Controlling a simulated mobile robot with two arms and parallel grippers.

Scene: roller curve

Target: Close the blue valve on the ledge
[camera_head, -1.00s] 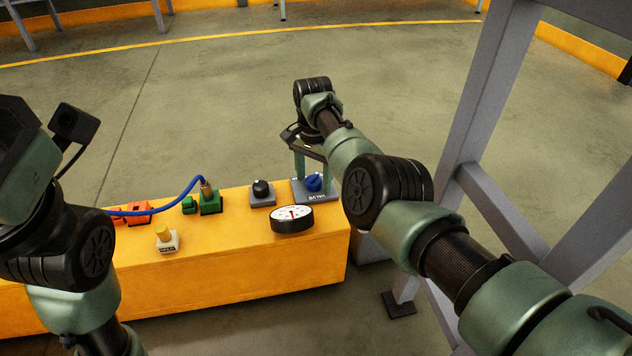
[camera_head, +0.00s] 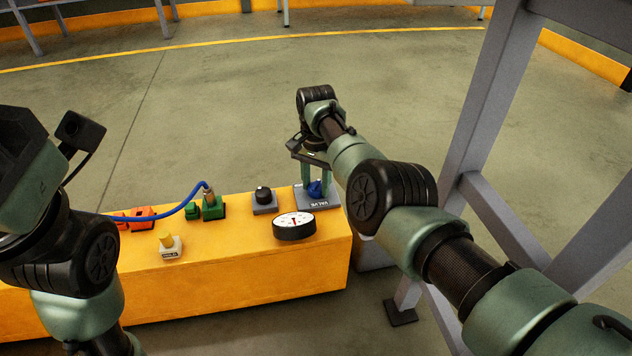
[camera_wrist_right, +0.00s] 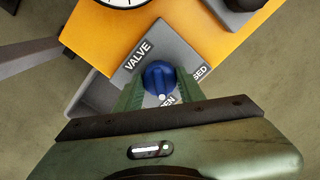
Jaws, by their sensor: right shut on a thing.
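The blue valve (camera_head: 315,188) is a round knob on a grey plate (camera_head: 318,203) marked VALVE, at the right end of the yellow ledge (camera_head: 240,262). In the right wrist view the blue valve (camera_wrist_right: 160,78) has a white mark pointing toward the gripper, near lettering ending in "EN"; letters "SED" show to the right. My right gripper (camera_head: 316,184) reaches down from above with its green fingers on either side of the knob, shut on it. In the right wrist view its fingers (camera_wrist_right: 160,90) flank the knob. My left arm is at the left; its gripper fingers do not show.
Beside the valve are a black knob (camera_head: 264,196) on a grey plate and a white dial gauge (camera_head: 294,225). Further left are a green block (camera_head: 212,208) with a blue cable, an orange block (camera_head: 143,217) and a yellow button (camera_head: 168,242). A grey post (camera_head: 480,110) stands at right.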

